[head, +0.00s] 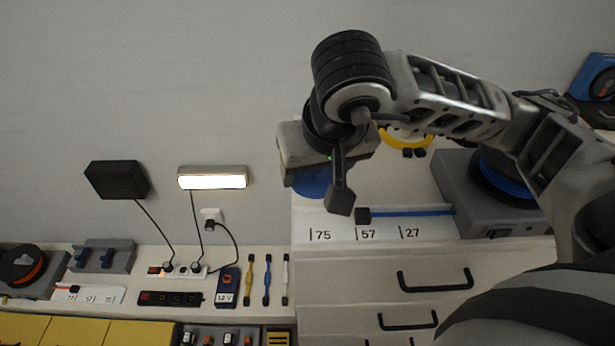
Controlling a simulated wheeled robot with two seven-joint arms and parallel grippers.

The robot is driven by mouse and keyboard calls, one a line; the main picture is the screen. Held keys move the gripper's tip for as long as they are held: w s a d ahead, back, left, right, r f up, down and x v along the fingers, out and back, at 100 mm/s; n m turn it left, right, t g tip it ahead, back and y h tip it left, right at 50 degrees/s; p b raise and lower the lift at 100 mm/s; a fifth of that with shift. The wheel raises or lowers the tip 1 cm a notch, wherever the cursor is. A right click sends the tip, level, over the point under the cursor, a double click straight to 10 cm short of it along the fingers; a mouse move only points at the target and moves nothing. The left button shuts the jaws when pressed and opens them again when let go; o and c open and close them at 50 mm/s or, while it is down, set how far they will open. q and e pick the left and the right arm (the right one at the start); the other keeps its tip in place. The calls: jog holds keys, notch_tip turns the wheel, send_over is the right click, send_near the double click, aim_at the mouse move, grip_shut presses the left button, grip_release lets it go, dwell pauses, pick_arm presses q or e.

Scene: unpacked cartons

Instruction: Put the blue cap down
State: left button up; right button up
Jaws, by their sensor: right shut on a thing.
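The blue cap (311,182) shows as a blue rounded shape just below my right gripper (330,190), near the left end of the white cabinet top. The gripper body hides its upper part. One dark finger of my right gripper points down at the cap's right side; the other finger is hidden. The gripper is shut on the cap. I cannot tell whether the cap touches the cabinet top. My left gripper is not in view.
The cabinet top (420,229) bears marks 75, 57 and 27, a blue rod (410,212), a grey unit (500,222) with a blue coil and a yellow ring (405,140). A lower bench at left holds power strips, a 12 V box (228,287) and coloured leads.

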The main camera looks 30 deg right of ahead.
jog(key=shift+s+d+r+m, duration=0.3)
jog(key=shift+s+d, duration=0.15)
jog(key=shift+s, duration=0.1)
jog(key=shift+w+d, duration=0.1)
jog(key=shift+d, duration=0.2)
jog(key=w+d+f, duration=0.1)
jog(key=w+f, duration=0.1)
jog(key=w, duration=0.1)
jog(key=w+d+f, duration=0.2)
jog(key=w+f, duration=0.1)
jog(key=w, duration=0.1)
jog(key=w+d+f, duration=0.2)
jog(key=w+f, duration=0.1)
jog(key=w, duration=0.1)
jog(key=shift+w+d+f, duration=0.1)
jog(key=shift+d+f, duration=0.05)
jog(key=shift+f, duration=0.05)
jog(key=shift+w+d+f, duration=0.1)
jog(key=shift+w+f, duration=0.05)
jog(key=shift+f, duration=0.05)
jog(key=f, duration=0.3)
jog(key=shift+w+d+f, duration=0.1)
jog(key=shift+w+f, duration=0.15)
jog(key=shift+f, duration=0.1)
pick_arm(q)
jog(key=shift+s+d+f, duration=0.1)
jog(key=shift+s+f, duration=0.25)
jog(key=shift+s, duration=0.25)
